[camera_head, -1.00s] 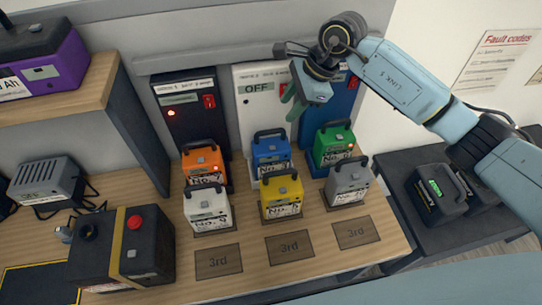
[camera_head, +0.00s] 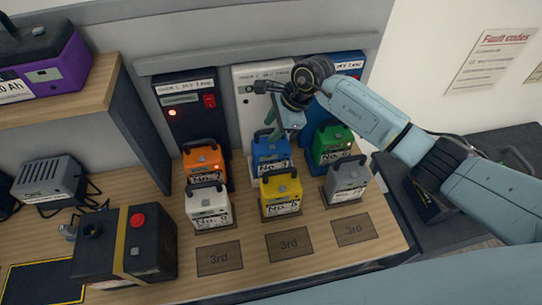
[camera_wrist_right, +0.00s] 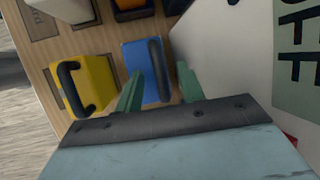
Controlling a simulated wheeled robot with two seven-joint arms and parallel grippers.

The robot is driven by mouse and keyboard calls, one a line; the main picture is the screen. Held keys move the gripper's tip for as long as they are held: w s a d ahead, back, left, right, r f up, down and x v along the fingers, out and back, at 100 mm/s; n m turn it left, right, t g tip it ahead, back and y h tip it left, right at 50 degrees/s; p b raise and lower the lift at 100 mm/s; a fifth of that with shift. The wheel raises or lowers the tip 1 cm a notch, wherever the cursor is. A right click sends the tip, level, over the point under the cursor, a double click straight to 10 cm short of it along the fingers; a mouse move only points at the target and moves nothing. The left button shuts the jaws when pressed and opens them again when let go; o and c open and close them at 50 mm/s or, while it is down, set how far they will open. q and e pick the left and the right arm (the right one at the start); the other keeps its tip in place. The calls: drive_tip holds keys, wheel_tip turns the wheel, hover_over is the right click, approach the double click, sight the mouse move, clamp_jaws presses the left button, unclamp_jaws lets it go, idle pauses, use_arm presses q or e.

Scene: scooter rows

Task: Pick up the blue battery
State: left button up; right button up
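The blue battery (camera_head: 268,155) stands upright in the back row, in front of the white charger, between the orange and green batteries and behind the yellow one. In the right wrist view the blue battery (camera_wrist_right: 141,66) and its dark handle lie just beyond the fingers. My right gripper (camera_head: 277,132) hangs above the blue battery's handle. In the right wrist view its green fingers (camera_wrist_right: 160,84) are spread with a gap between them, and the handle shows in that gap. I cannot tell whether they reach around it. My left gripper is not in view.
The yellow battery (camera_head: 282,190) stands close in front. The orange battery (camera_head: 202,163) is left, the green battery (camera_head: 334,146) right. White (camera_head: 208,206) and grey (camera_head: 346,180) batteries fill the front row. The white charger (camera_head: 243,112) rises close behind.

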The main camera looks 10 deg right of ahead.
clamp_jaws()
idle(1.2)
drive_tip(key=shift+w+r, duration=0.15)
drive_tip(key=shift+r, duration=0.1)
